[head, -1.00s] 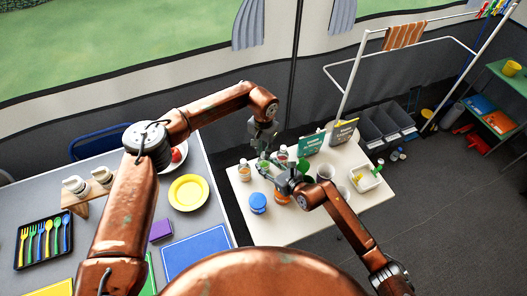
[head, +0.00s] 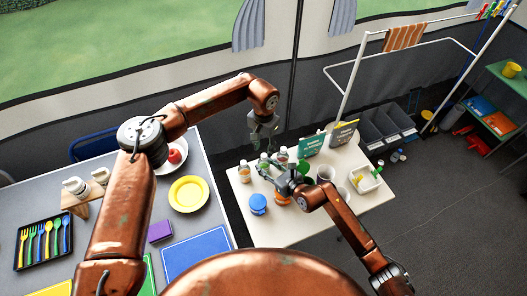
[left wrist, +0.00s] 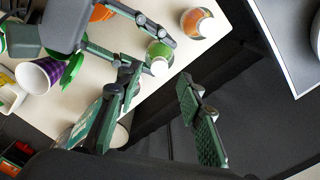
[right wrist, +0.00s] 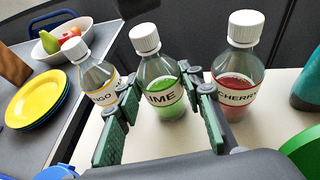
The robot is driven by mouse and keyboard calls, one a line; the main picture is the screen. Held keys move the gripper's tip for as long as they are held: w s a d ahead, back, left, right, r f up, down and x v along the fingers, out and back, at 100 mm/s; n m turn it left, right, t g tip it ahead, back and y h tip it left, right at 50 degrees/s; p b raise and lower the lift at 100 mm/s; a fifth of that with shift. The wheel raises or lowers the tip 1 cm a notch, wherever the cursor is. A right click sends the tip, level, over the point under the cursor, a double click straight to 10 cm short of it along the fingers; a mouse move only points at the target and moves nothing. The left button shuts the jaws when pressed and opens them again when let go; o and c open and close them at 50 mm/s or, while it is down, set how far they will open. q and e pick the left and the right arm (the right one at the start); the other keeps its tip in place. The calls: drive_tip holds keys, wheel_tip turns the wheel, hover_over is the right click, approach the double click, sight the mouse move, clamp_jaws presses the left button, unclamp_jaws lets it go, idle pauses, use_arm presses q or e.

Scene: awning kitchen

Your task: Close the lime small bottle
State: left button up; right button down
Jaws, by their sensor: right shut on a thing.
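The lime small bottle (right wrist: 163,88) stands upright on the white table, with green liquid, a LIME label and a white cap (right wrist: 145,38) on its top. I cannot tell how tight the cap is. My right gripper (right wrist: 160,103) is shut on the bottle's body, one finger on each side. The bottle also shows in the left wrist view (left wrist: 160,50) and, small, in the head view (head: 264,164). My left gripper (head: 263,146) is above and behind the bottles. In the left wrist view its fingers (left wrist: 158,92) are apart with nothing between them.
The mango bottle (right wrist: 98,78) stands left of the lime one and the cherry bottle (right wrist: 238,65) close on its right, both capped. A blue-lidded jar (head: 258,204), cups and standing books (head: 312,143) share the white table (head: 290,233). The grey table is at left.

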use_arm(q)
drive_tip(key=shift+r, duration=0.45)
drive_tip(key=shift+d, duration=0.1)
drive_tip(key=shift+c, duration=0.5)
